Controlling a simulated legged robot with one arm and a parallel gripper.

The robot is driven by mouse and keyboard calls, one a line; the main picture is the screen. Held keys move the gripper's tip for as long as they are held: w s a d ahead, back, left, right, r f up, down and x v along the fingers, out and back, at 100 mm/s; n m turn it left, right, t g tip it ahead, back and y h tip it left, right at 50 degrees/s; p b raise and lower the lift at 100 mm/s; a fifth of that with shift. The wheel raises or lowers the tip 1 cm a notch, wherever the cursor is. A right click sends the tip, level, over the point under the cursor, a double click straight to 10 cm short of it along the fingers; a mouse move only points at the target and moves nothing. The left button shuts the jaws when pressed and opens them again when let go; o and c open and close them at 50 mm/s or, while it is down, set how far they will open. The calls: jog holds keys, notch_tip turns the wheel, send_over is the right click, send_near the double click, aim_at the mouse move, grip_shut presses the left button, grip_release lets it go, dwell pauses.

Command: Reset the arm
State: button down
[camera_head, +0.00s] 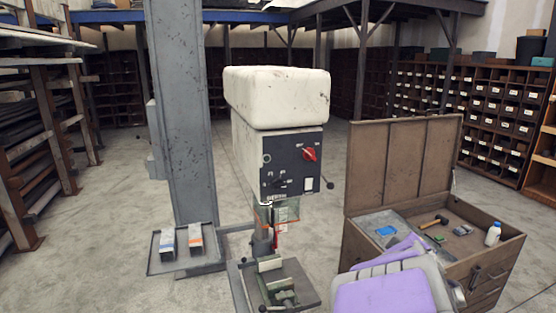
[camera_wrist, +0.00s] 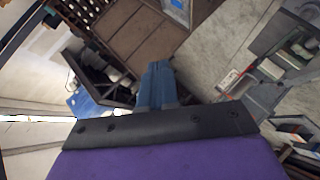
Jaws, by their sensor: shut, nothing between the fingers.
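My gripper (camera_wrist: 157,85) shows in the wrist view as two blue fingers side by side, pressed together with nothing between them. They stick out past a dark bracket on a purple housing. My arm, in purple and grey, shows folded at the bottom right of the head view, in front of the open wooden chest (camera_head: 404,165). My fingertips cannot be made out in the head view. No flanged pipe can be made out in either view.
A drill press (camera_head: 276,96) with a red switch stands in the middle, beside a grey steel column (camera_head: 180,110). A tray (camera_head: 160,262) holds two small boxes. A hammer (camera_head: 433,220) and a white bottle (camera_head: 493,233) are in the chest. Shelves line the sides; open floor lies behind.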

jog(key=s+a+f+m+g+y+b, duration=0.1)
jog(key=s+a+f+g, duration=0.3)
jog(key=s, duration=0.9)
jog(key=s+a+f+m+g+y+b, duration=0.1)
jog(key=s+a+f+m+g+y, duration=0.2)
jog(key=s+a, duration=0.5)
jog(key=s+a+f+m+g+y+b, duration=0.1)
jog(key=s+a+f+g, duration=0.4)
jog(key=s, duration=1.3)
jog(key=shift+s+a+f+m+g+y+b, duration=0.15)
jog(key=shift+a+f+m+g+y+b, duration=0.2)
jog(key=shift+a+f+m+y, duration=0.4)
jog(key=shift+d, duration=0.15)
jog(key=c, duration=1.8)
grip_release()
